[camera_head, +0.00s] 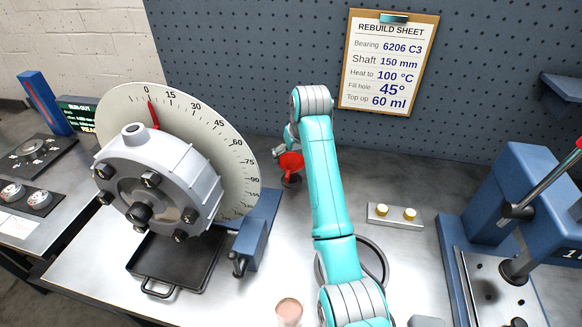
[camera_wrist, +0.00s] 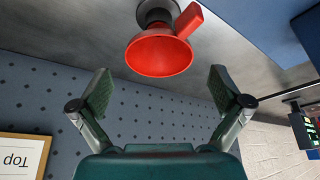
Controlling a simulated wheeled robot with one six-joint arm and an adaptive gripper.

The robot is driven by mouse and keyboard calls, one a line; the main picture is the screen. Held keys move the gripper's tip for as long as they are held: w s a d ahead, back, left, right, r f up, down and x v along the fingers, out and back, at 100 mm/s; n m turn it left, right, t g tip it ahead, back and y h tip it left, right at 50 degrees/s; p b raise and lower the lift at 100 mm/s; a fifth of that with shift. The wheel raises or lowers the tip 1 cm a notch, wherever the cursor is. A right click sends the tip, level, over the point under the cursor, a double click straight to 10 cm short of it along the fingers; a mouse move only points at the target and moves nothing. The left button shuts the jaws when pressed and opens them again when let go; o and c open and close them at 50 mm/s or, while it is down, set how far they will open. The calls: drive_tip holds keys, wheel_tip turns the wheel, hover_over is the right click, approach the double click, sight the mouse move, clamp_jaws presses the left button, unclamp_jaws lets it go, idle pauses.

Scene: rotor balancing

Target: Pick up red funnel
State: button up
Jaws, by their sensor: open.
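The red funnel (camera_head: 291,163) sits in a small dark stand on the bench, to the left of my arm in the head view. In the wrist view the red funnel (camera_wrist: 160,52) shows its wide mouth and side tab, with a dark round holder (camera_wrist: 157,10) behind it. My gripper (camera_wrist: 158,90) is open and empty in the wrist view, its two fingers spread apart. The funnel lies beyond the fingertips, between their lines, and no contact shows. In the head view my arm mostly hides the gripper near the funnel.
A grey housing (camera_head: 160,180) with a round dial (camera_head: 235,150) stands left of the funnel, above a black tray (camera_head: 170,265). A metal block with two brass knobs (camera_head: 395,215) lies right of my arm. A blue press (camera_head: 510,200) stands far right. A pegboard wall (camera_head: 250,60) rises behind.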

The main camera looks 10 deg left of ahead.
sight(290, 168)
drive_tip(key=shift+x, duration=2.6)
drive_tip(key=shift+s+d, duration=0.1)
drive_tip(key=c, duration=0.8)
